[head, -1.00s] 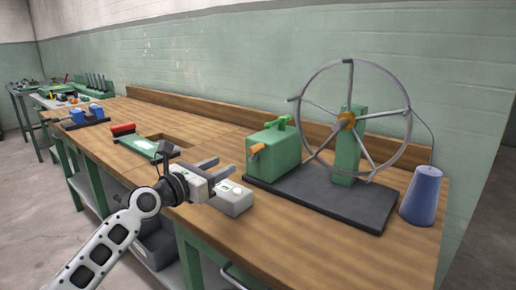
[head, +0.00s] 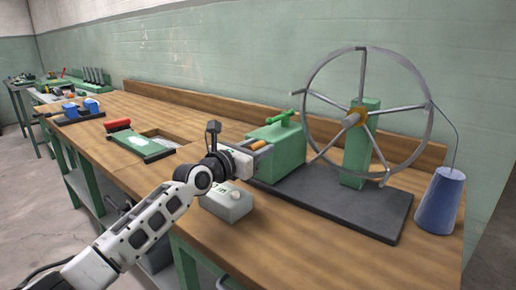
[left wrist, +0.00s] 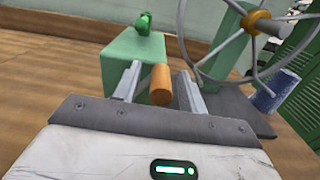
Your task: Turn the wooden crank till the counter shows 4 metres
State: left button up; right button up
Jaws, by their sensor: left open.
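The wooden crank handle (head: 261,146) is a short orange-brown peg on the front of a green box (head: 282,150). My left gripper (head: 258,151) is at this handle, with its jaws open. In the left wrist view the handle (left wrist: 161,86) stands between the two spread fingers, with a gap visible on the right side. My right gripper is not in view.
The wooden bench (head: 290,245) is clear at the front. A blue cone of thread (head: 440,202) stands right of the dark base plate (head: 350,215). A green board with a red handle (head: 138,144) and a blue-topped fixture (head: 79,112) lie further left.

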pick_arm(q)
grip_shut()
